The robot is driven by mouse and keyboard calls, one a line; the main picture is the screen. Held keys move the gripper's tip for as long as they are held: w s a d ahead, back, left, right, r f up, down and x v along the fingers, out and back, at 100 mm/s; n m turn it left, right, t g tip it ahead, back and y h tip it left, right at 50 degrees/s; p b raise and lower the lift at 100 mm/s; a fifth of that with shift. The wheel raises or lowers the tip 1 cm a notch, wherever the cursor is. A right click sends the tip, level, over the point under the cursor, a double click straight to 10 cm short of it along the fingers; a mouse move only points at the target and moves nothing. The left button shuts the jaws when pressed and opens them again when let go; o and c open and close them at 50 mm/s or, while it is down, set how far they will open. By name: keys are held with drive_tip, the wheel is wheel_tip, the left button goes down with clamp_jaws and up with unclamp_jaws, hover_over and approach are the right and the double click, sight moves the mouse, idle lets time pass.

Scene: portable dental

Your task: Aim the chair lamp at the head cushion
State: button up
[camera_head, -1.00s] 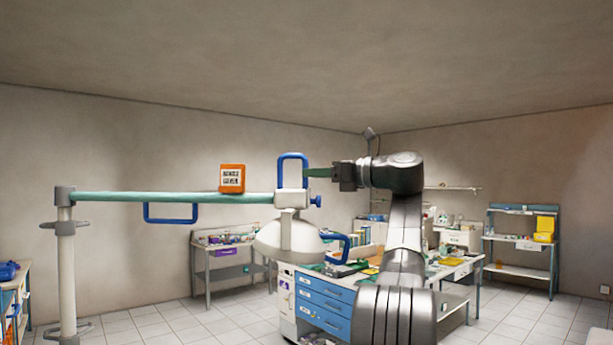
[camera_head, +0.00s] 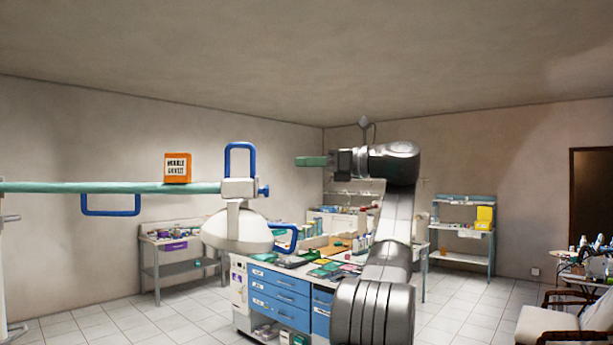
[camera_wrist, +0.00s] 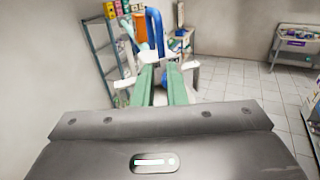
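The chair lamp has a white dome head (camera_head: 238,232) hanging below a white joint block at the right end of a green horizontal arm (camera_head: 110,187). An upright blue loop handle (camera_head: 241,160) stands on the block, and a second blue handle (camera_head: 284,238) sticks out right of the dome. My gripper (camera_head: 302,161) is right of the upright handle, apart from it in the picture. In the wrist view its green fingers (camera_wrist: 161,72) are parted with nothing held, and the blue loop (camera_wrist: 154,32) shows beyond the tips. I cannot make out the head cushion.
An orange box (camera_head: 178,168) sits on the lamp arm, with a blue rail (camera_head: 111,211) below. Behind stand a blue drawer cabinet (camera_head: 285,298), a side table (camera_head: 165,243) and shelves (camera_head: 462,227). A pale cushioned chair (camera_head: 560,327) is at lower right. Tiled floor is open at left.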

drive_tip(key=s+d+f+m+b, duration=0.1)
drive_tip(key=f+m+b, duration=0.1)
drive_tip(key=f+m, duration=0.1)
drive_tip(key=d+f+m+t+b, duration=0.1)
drive_tip(key=d+f+m+b, duration=0.1)
drive_tip(key=m, duration=0.1)
drive_tip(key=s+d+f+m+t+b, duration=0.1)
drive_tip(key=d+f+m+b, duration=0.1)
drive_tip(key=f+m, duration=0.1)
drive_tip(key=shift+s+f+h, duration=0.35)
drive_tip(key=shift+h, duration=0.05)
clamp_jaws()
drive_tip(key=s+d+f+m+t+h+b, duration=0.1)
drive_tip(key=s+d+f+m+b, duration=0.15)
drive_tip(key=f+m, duration=0.3)
drive_tip(key=s+d+f+m+t+b, duration=0.1)
drive_tip(key=s+f+m+b, duration=0.2)
drive_tip(key=f+m, duration=0.25)
drive_tip(key=w+d+p+x, duration=0.1)
drive_tip(key=w+p+x, duration=0.1)
drive_tip(key=x, duration=1.1)
drive_tip(key=shift+w+d+r+p, duration=0.25)
drive_tip(key=shift+w+d+p, duration=0.05)
drive_tip(key=shift+p, duration=0.1)
